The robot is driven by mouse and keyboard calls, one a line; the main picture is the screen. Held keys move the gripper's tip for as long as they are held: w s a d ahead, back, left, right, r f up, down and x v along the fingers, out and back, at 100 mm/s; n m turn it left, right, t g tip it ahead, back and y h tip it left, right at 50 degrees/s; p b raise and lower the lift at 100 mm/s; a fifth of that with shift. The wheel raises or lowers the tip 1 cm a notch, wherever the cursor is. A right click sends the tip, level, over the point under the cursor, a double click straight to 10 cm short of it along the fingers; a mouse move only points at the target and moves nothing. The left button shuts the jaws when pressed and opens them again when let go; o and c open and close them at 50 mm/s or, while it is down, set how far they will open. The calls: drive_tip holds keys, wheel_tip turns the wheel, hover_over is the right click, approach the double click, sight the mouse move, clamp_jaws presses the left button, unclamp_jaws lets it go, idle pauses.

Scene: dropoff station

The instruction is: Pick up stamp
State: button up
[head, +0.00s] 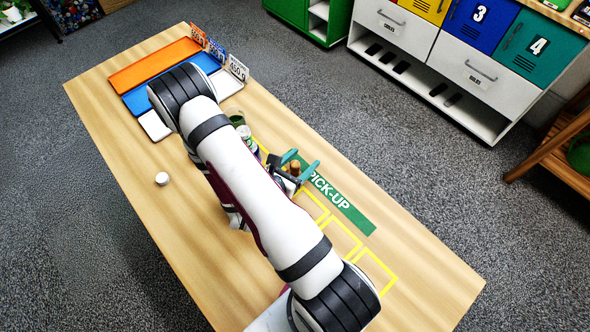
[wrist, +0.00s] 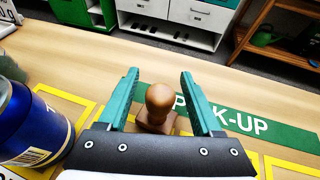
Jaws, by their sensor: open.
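The stamp (wrist: 159,104) has a brown rounded knob and a brown base, and stands upright on the table in the wrist view. In the head view the stamp (head: 295,168) shows small between the fingers. My gripper (wrist: 160,88) has green fingers spread apart, one on each side of the stamp. In the head view my gripper (head: 302,163) is over the table beside the green PICK-UP strip (head: 340,205). I see gaps between the fingers and the knob. The lower part of the stamp's base is partly hidden by my gripper's body.
A blue can (wrist: 30,125) stands close on the left in the wrist view. A small white round object (head: 162,179) lies on the table (head: 140,200). Orange (head: 150,66), blue and white trays lie at the far end. Yellow outlined squares to the right look empty.

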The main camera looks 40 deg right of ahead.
clamp_jaws()
idle(0.3)
